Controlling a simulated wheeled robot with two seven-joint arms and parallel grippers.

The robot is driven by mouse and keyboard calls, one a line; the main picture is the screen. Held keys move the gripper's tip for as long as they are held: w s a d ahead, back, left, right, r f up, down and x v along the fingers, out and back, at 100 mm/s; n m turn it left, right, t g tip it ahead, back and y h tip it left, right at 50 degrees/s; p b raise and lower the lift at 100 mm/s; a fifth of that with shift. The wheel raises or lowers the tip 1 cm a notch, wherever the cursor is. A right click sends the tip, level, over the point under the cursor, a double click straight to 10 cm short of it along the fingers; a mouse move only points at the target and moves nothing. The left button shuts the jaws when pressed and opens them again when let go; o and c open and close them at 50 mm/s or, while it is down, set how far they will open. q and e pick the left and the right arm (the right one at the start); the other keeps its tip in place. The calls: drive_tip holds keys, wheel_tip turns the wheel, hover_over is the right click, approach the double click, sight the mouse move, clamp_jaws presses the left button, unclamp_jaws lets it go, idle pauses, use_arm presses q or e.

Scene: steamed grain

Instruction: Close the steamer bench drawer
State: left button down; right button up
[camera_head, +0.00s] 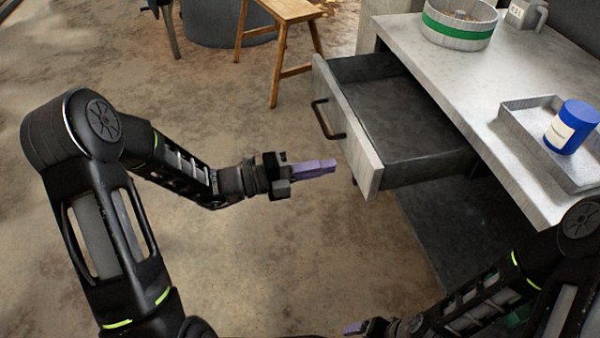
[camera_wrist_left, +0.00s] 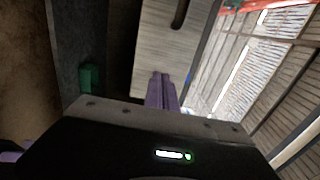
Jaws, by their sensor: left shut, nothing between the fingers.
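The steamer bench drawer (camera_head: 395,115) is pulled well out of the bench, and its inside looks empty. Its light front panel (camera_head: 345,120) carries a dark bar handle (camera_head: 326,119). My left gripper (camera_head: 333,166) is shut and empty, with its purple fingertips pointing at the lower part of the drawer front, just short of it in the head view. In the left wrist view the shut fingers (camera_wrist_left: 162,88) overlap the panel (camera_wrist_left: 165,50); whether they touch it I cannot tell. My right gripper (camera_head: 352,327) is low at the bottom edge, partly cut off, and its jaw state is unclear.
The bench top (camera_head: 480,85) holds a round steamer with a green band (camera_head: 460,22) and a tray (camera_head: 508,108) with a blue jar (camera_head: 572,127). A wooden stool (camera_head: 285,12) stands behind the drawer.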

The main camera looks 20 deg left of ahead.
sight(357, 160)
use_arm(q)
drive_tip(key=b+x, duration=0.1)
drive_tip(key=x, duration=0.3)
drive_tip(key=shift+w+d, duration=0.2)
drive_tip(key=shift+d, duration=0.1)
drive_tip(key=shift+d, duration=0.1)
drive_tip(key=shift+w+d, duration=0.2)
drive_tip(key=p+x, duration=0.3)
drive_tip(key=x, duration=0.8)
drive_tip(key=shift+d+r, duration=0.1)
drive_tip(key=shift+r, duration=0.05)
drive_tip(key=x, duration=1.3)
drive_tip(key=shift+r, duration=0.1)
drive_tip(key=shift+r, duration=0.15)
